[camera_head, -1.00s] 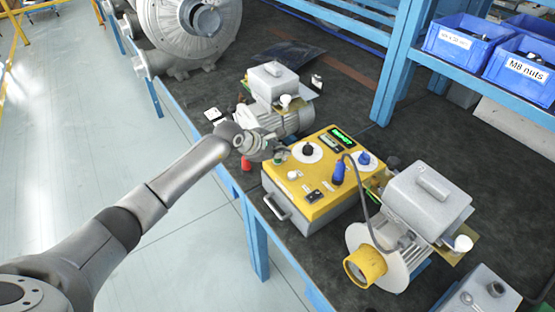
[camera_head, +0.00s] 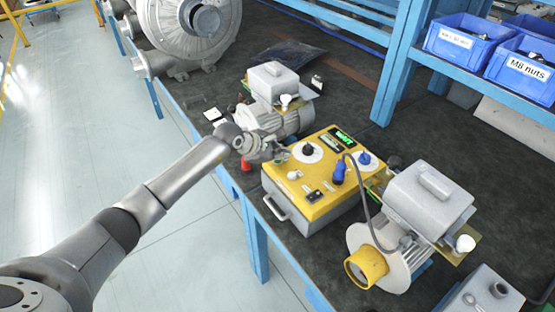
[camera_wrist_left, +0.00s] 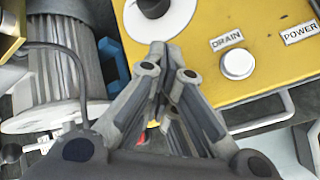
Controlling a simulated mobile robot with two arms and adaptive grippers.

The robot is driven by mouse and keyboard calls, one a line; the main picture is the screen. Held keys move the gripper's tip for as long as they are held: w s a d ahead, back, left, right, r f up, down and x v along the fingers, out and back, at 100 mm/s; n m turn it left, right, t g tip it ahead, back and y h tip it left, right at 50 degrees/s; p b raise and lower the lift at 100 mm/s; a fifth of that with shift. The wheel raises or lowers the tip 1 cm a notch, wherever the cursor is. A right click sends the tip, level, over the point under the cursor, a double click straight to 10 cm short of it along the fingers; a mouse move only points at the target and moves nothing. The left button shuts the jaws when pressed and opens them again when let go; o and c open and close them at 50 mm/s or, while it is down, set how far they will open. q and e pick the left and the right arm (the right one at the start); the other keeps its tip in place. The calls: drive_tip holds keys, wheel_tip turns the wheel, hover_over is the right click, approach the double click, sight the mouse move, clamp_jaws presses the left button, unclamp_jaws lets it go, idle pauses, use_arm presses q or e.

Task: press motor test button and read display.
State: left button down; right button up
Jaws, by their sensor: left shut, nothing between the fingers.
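The yellow-topped test box (camera_head: 327,192) sits on the bench with its small display (camera_head: 344,136) lit in green letters, too small to read surely. Its top carries a black knob (camera_head: 308,149) on a white dial and a blue knob on another. My left gripper (camera_head: 285,156) is shut and empty at the box's left edge, near the black knob. In the left wrist view its fingertips (camera_wrist_left: 170,48) are together over the panel edge, beside the white dial (camera_wrist_left: 160,18). A silver button (camera_wrist_left: 238,63) labelled DRAIN is to their right. The fingers hide whatever is beneath them. My right gripper is not seen.
A grey motor (camera_head: 284,113) stands behind the box. Another motor (camera_head: 423,200) with a yellow end cap is to its right, with a cable and blue plug (camera_head: 339,172) between. A front handle (camera_head: 275,207) sticks out. Blue bins (camera_head: 460,42) are on the rack.

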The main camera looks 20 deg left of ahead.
sight(280, 162)
use_arm(q)
drive_tip(key=shift+r+p, duration=0.4)
drive_tip(key=shift+r, duration=0.3)
drive_tip(key=shift+r+p, duration=1.45)
drive_tip(key=shift+r, duration=1.1)
